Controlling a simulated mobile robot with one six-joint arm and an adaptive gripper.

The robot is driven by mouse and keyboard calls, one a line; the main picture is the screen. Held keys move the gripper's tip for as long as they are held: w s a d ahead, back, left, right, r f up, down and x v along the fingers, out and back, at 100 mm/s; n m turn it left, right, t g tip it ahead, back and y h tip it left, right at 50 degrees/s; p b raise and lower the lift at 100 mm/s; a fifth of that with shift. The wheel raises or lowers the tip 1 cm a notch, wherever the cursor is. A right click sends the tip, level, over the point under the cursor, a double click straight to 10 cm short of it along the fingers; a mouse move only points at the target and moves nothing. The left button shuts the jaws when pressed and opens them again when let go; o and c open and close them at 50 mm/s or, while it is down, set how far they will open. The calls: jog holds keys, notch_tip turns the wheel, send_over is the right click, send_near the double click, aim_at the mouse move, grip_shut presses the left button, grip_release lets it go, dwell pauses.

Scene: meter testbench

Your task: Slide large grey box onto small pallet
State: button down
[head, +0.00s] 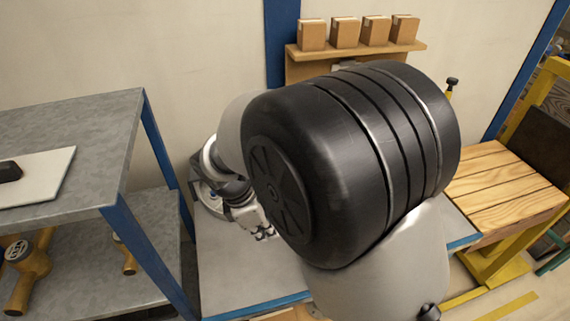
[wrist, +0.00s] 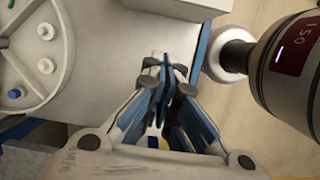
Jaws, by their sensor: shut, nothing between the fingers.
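My gripper (head: 262,232) is low over the grey bench, left of my large black arm joint. In the wrist view its fingertips (wrist: 165,64) are together with nothing between them. A pale grey flat-sided object (wrist: 185,8) is cut off by the top edge of the wrist view, apart from the fingertips. It may be the large grey box, but I cannot tell. In the head view I do not see the box; my arm covers much of the bench. A slatted wooden platform (head: 505,190), possibly the small pallet, is at the right on a yellow frame.
A pale round fitting with knobs (wrist: 45,65) and a dark cylinder marked 150 (wrist: 292,60) flank my gripper. A grey shelf unit (head: 75,115) with blue posts stands left. Several small brown boxes (head: 345,32) sit on a wall shelf behind my arm.

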jog(key=b+x, duration=0.4)
jog(key=x, duration=0.7)
jog(key=shift+a+f, duration=0.1)
jog(key=shift+a, duration=0.05)
jog(key=shift+w+d+r+b, duration=0.1)
jog(key=shift+w+d+r, duration=0.1)
jog(key=shift+d, duration=0.4)
jog(key=shift+w+d+r+b, duration=0.1)
jog(key=shift+w+d, duration=0.1)
jog(key=shift+d, duration=0.4)
jog(key=shift+w+d+r+b, duration=0.1)
jog(key=shift+w+d, duration=0.1)
jog(key=shift+d, duration=0.45)
